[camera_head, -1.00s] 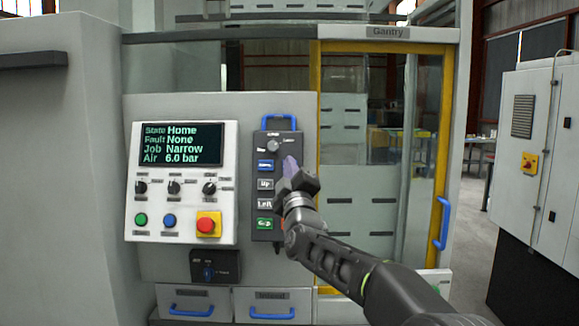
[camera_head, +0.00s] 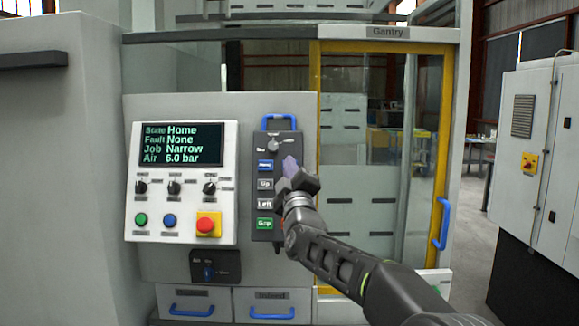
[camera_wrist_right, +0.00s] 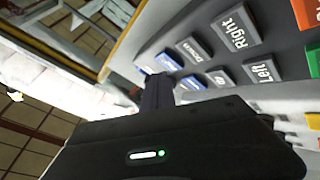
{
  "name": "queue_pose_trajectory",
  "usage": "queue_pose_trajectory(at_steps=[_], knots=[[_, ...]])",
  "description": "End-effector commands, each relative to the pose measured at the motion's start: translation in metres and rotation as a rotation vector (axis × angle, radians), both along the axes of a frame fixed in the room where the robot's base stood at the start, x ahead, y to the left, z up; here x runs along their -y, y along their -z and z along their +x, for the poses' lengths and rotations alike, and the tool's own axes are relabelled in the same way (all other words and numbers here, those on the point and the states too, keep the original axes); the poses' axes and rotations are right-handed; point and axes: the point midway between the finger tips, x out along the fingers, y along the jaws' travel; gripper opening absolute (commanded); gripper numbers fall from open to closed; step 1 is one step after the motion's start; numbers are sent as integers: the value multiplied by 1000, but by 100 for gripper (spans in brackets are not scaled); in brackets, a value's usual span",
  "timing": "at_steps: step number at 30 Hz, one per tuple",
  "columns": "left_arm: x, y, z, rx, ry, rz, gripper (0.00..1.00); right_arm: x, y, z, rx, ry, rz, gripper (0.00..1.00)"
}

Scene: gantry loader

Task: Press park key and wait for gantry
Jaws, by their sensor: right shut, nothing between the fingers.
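The dark grey pendant (camera_head: 258,220) with a blue top handle hangs on the machine front. Its left column shows a blue key (camera_head: 265,165), then Up, Left and a green key. My right gripper (camera_head: 290,165) is shut and empty, its tips in front of the pendant's upper right, hiding keys there. In the right wrist view the fingertips (camera_wrist_right: 155,90) are close to two blue keys (camera_wrist_right: 168,62); their labels are unreadable, so I cannot tell which is park, nor whether the tips touch. The display (camera_head: 181,145) reads State Home, Fault None, Job Narrow, Air 6.0 bar. My left gripper is not in view.
The operator panel (camera_head: 150,228) left of the pendant has knobs, green and blue buttons and a red emergency button (camera_head: 206,224). The yellow-framed gantry door (camera_head: 312,130) is right of the pendant. Two drawers (camera_head: 263,305) sit below. A grey cabinet (camera_head: 518,180) stands at right.

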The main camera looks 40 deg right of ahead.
Motion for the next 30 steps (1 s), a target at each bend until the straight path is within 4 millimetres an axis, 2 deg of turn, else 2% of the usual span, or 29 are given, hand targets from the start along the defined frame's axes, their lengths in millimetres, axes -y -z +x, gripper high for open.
queue_pose_trajectory(at_steps=[30], knots=[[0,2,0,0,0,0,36,7,4,9,0,0,0,0]])
